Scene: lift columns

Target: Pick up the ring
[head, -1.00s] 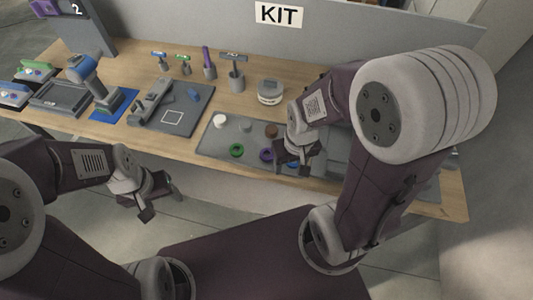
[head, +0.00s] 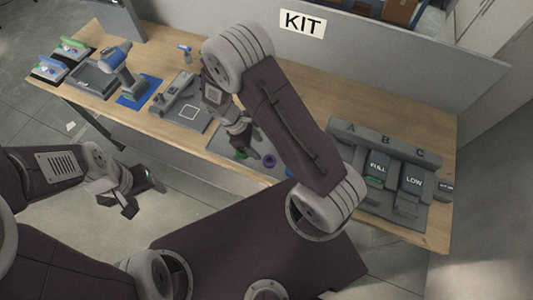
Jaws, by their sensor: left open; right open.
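A purple ring (head: 268,160) lies on the grey tray mat (head: 222,144) in the head view. A green ring (head: 241,155) lies just left of it, mostly hidden by my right gripper. My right gripper (head: 239,146) is open and points down over the mat at the green ring. I cannot tell whether it touches the ring. My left gripper (head: 143,191) is open and empty, in front of the table edge and away from the mat.
My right arm hides the middle of the table (head: 440,140). A grey rack marked A, B, C (head: 385,150) stands at the right. A grey panel with a KIT sign (head: 303,22) runs along the back.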

